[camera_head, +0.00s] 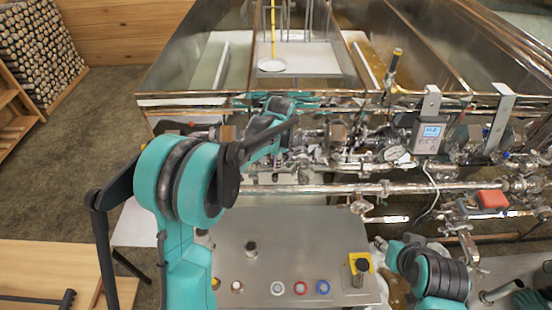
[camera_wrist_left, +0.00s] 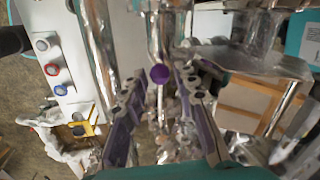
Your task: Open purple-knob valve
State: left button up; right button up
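The purple knob (camera_wrist_left: 159,73) shows in the left wrist view, in front of a shiny metal pipe. My left gripper (camera_wrist_left: 163,82) is open, with one finger on each side of the knob in that view. I cannot tell whether either finger touches it. In the head view my left arm reaches over the panel to the pipework, and its forearm hides most of the gripper (camera_head: 285,146) and the knob. My right arm is at the lower right of the head view; I cannot make out its gripper.
Metal pipes (camera_head: 330,189) run across below the evaporator pan (camera_head: 200,98). A digital display box (camera_head: 430,133) and a red box (camera_head: 492,200) are to the right. The steel panel (camera_head: 265,265) carries several buttons and a yellow emergency-stop box (camera_head: 353,263).

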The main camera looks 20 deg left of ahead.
pick_arm(q)
grip_shut()
